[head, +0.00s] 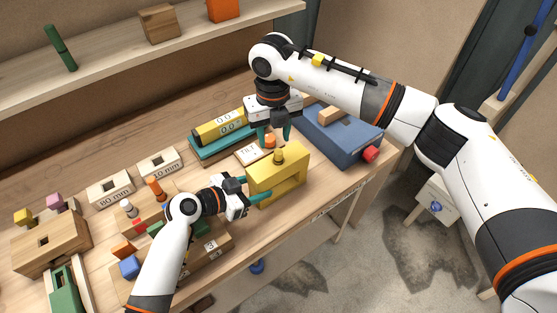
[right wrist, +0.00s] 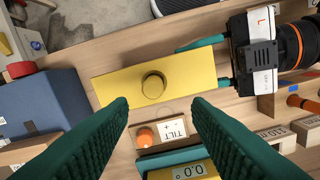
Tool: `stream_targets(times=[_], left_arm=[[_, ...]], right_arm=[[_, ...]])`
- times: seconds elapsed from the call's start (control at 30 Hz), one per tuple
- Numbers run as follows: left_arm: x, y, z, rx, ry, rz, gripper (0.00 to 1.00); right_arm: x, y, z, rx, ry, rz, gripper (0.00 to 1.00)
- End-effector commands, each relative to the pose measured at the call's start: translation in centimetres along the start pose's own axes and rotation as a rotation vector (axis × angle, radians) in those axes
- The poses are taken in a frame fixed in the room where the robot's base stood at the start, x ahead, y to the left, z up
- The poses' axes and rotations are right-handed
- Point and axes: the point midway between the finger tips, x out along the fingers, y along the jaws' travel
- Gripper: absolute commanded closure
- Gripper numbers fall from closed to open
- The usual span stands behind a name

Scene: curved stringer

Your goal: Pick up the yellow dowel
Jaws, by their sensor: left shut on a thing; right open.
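The yellow dowel (head: 279,154) pokes up from the block's top. In the right wrist view its round end (right wrist: 153,82) faces me; its lower part is hidden. My left gripper (head: 257,187) is shut on the block's left end. My right gripper (head: 274,136) is open, pointing down above the dowel. In the right wrist view its fingers (right wrist: 160,104) are apart, with nothing between the tips.
A small TILT plate (head: 249,154) with an orange knob (head: 269,141) lies just behind the block. A teal holder with a yellow level (head: 222,126) is behind left. A blue box (head: 345,138) with a red knob (head: 371,154) stands right. Labelled wooden blocks (head: 110,188) are left.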

Motion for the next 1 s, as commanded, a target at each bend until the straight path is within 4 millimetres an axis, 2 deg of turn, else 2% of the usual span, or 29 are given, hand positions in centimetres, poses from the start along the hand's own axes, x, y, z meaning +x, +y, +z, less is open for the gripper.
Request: stream_targets(times=[0.17,0.37,0.5,0.73,1.0], left_arm=[[0.0,0.0,0.0,0.000,0.001,0.001,0.84],[0.0,0.0,0.0,0.000,0.001,0.001,0.84],[0.0,0.0,0.0,0.000,0.001,0.001,0.84],[0.0,0.0,0.0,0.000,0.000,0.001,0.84],[0.0,0.0,0.0,0.000,0.000,0.001,0.84]], right_arm=[[0.9,0.2,0.2,0.000,0.000,0.000,0.55],[3.6,0.8,1.1,0.000,-0.003,-0.001,0.55],[5.3,0.8,0.9,-0.001,-0.001,0.000,0.55],[5.5,0.8,0.9,-0.002,0.001,0.000,0.55],[5.5,0.8,0.9,-0.001,0.001,0.000,0.99]])
